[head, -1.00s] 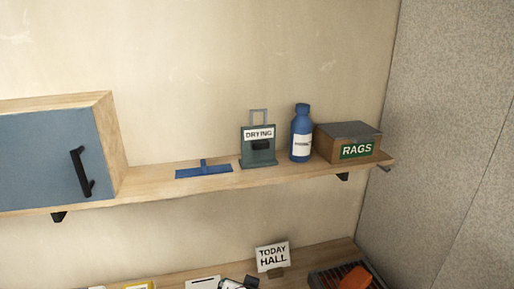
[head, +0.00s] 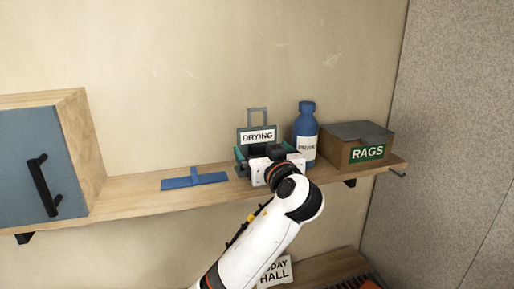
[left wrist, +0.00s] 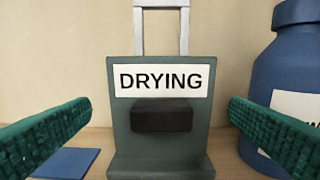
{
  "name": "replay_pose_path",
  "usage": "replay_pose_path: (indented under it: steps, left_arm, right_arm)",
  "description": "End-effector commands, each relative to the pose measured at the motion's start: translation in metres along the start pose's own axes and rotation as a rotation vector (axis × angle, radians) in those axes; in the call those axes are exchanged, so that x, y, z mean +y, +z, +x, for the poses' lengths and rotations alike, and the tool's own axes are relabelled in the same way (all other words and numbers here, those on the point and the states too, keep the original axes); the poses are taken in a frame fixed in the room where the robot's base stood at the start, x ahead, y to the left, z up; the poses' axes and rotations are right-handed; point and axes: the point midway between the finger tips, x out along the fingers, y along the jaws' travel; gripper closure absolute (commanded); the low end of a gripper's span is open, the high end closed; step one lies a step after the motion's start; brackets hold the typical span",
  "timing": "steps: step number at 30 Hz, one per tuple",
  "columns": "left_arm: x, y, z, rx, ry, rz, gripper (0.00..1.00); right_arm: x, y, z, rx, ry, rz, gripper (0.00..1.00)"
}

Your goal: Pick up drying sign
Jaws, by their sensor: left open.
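The drying sign (head: 257,134) stands upright on the wall shelf, a dark green-grey plate with a white DRYING label and a grey loop handle on top. In the left wrist view the drying sign (left wrist: 160,80) is straight ahead, with a dark block on its front below the label. My left gripper (head: 259,158) is in front of it, open and empty. In the left wrist view its green ribbed fingers (left wrist: 160,118) are spread to the left and right of the sign, and neither visibly touches it. My arm hides the sign's lower part in the head view.
A blue bottle (head: 306,122) stands close to the right of the sign, near the right finger. Right of it is the RAGS box (head: 344,154). A flat blue tool (head: 193,180) lies on the shelf (head: 125,202) to the left. A blue-door cabinet (head: 20,160) is farther left.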

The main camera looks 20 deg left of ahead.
Motion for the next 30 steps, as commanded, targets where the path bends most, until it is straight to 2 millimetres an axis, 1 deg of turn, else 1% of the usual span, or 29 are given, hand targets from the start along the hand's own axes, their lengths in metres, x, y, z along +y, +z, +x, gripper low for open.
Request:
replay_pose_path:
  steps: [1,5,8,12,16,20,26,30]
  left_arm:
    - [0.000,0.003,0.007,0.000,0.002,0.005,0.00]
    - [0.000,0.001,0.015,0.001,0.000,0.002,0.00]
    - [0.000,0.002,0.023,0.001,0.001,0.003,0.00]
    - [0.001,0.004,0.043,0.000,0.002,0.006,0.00]
    - [0.000,0.001,0.060,0.000,0.001,0.004,0.00]
    - [0.000,-0.002,0.067,0.001,0.000,0.001,0.00]
    - [-0.001,-0.003,0.067,0.001,-0.001,0.000,0.00]
    - [-0.001,-0.003,0.067,0.002,-0.001,0.001,0.23]
  right_arm:
    - [-0.001,-0.002,-0.006,0.003,-0.001,-0.001,0.19]
    - [-0.002,-0.003,-0.009,0.006,-0.002,-0.001,0.19]
    - [-0.003,-0.001,-0.017,0.005,-0.003,-0.001,0.19]
    - [-0.003,0.002,-0.035,0.002,-0.003,-0.001,0.19]
    - [-0.003,0.003,-0.042,0.002,-0.003,-0.001,0.19]
    - [-0.002,0.004,-0.044,0.001,-0.002,0.000,0.19]
    - [0.002,0.005,-0.043,-0.001,0.003,0.002,0.19]
    - [0.002,0.005,-0.043,-0.002,0.003,0.002,0.19]
